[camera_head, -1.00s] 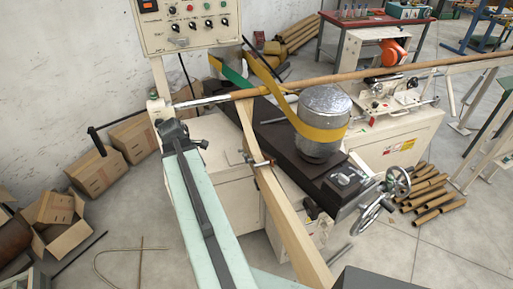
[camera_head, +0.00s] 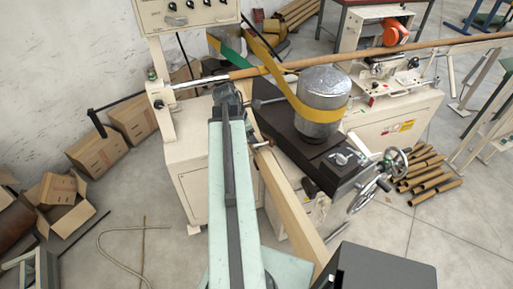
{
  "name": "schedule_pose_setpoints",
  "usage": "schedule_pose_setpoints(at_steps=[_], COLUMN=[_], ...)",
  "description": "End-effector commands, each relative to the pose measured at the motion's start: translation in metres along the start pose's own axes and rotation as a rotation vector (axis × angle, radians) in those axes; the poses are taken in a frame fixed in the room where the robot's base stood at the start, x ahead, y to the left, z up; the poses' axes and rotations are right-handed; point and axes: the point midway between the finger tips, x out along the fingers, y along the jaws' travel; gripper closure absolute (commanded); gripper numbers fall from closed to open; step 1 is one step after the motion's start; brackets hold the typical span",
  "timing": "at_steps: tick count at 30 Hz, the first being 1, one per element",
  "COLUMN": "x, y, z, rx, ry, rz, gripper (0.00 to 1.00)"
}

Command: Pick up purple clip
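I see no purple clip in the head view. My pale green arm reaches up through the middle of the picture and ends in a dark joint. No gripper fingers can be made out there, so I cannot see my gripper or anything in it. A small clamp-like fitting (camera_head: 262,144) with a reddish end sits on the long wooden beam (camera_head: 290,205), right of my arm; it does not look purple.
The winder's silver drum (camera_head: 322,88) with a yellow belt (camera_head: 330,133) stands right of my arm's end. Cardboard boxes (camera_head: 62,205) lie at left, brown tubes (camera_head: 425,175) at right. Floor between boxes and machine holds a thin cord (camera_head: 122,262).

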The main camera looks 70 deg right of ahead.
Motion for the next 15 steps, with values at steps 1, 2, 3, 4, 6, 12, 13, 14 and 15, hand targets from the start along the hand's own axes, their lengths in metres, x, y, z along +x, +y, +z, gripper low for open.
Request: schedule_pose_setpoints(at_steps=[1,2,3,4,6,12,13,14,15], x=[0.017,0.023,0.03,0.034,0.04,0.036,0.036,0.036,0.036], y=[0.0,0.0,0.0,0.0,0.0,0.0,0.0,0.0,0.0], z=[-0.003,-0.003,-0.004,-0.004,-0.003,0.0,0.0,0.0,0.0], rx=[0.002,0.002,0.002,0.002,0.001,0.001,0.001,0.001,0.001], ry=[0.0,0.0,0.0,0.0,0.0,0.0,0.0,0.0,0.0], rz=[0.0,0.0,0.0,0.0,0.0,0.0,0.0,0.0,0.0], gripper=[0.36,0.36,0.36,0.36,0.36,0.36,0.39,0.47,0.59])
